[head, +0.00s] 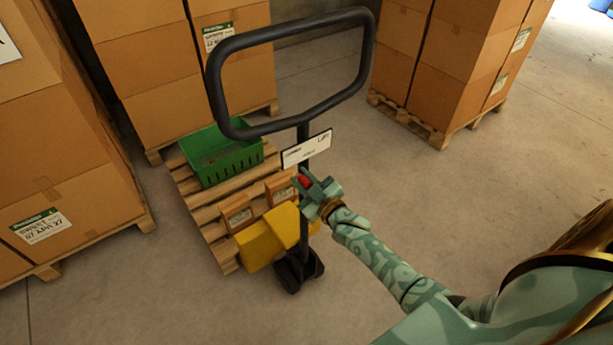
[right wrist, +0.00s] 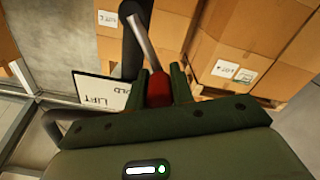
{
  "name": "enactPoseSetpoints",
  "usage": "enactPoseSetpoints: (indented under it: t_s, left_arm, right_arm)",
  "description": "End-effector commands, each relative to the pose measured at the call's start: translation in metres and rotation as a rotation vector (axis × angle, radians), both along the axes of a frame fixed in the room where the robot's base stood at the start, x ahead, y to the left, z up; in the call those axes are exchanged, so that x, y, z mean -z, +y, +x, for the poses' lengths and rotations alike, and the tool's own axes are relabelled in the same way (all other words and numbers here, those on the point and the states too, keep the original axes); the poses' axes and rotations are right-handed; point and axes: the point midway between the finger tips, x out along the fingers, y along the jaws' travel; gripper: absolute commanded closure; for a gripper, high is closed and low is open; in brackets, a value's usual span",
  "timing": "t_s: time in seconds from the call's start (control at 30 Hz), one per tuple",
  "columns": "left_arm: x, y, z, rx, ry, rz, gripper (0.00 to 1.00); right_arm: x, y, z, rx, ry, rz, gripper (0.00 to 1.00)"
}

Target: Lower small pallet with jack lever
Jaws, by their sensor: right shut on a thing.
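The yellow pallet jack (head: 262,240) stands in the middle of the head view, with a black loop handle (head: 216,88) rising above it. Its lever has a red grip (head: 304,181) beside the handle's post, near a white sign (head: 306,149). My right gripper (head: 312,187) is shut on the red grip. The right wrist view shows the red grip (right wrist: 158,88) between the two fingers, with a metal rod running up from it. The small wooden pallet (head: 205,213) sits at the jack and carries a green crate (head: 222,157) and small boxes (head: 237,213). My left gripper is out of view.
Tall stacks of cardboard boxes on pallets stand at the left (head: 60,150), at the back (head: 150,70) and at the back right (head: 455,65). The concrete floor (head: 420,190) is clear to the right of the jack.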

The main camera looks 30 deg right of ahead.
Motion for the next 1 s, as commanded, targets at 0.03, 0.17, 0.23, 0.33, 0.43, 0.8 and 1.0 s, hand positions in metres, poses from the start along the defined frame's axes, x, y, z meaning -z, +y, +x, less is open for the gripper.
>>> enactPoseSetpoints:
  t_s: [0.03,0.17,0.23,0.33,0.43,0.8,1.0]
  left_arm:
    - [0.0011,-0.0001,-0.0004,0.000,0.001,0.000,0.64]
    - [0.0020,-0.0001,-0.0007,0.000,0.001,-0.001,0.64]
    - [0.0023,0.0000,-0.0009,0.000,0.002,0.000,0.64]
    - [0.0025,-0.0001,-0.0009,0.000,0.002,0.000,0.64]
    - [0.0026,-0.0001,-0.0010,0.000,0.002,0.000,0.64]
    - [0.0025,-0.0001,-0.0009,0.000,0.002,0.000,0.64]
    - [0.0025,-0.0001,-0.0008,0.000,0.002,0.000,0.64]
  right_arm:
    - [0.0022,0.0012,-0.0004,0.001,0.000,-0.019,1.00]
    - [0.0038,0.0038,-0.0007,0.001,-0.004,-0.062,1.00]
    - [0.0043,0.0044,-0.0007,0.000,-0.006,-0.077,1.00]
    - [0.0048,0.0051,-0.0008,0.000,-0.006,-0.092,1.00]
    - [0.0049,0.0054,-0.0009,0.000,-0.007,-0.098,1.00]
    - [0.0055,0.0057,-0.0011,-0.001,-0.005,-0.099,0.60]
    - [0.0048,0.0055,-0.0008,0.000,-0.007,-0.098,0.55]
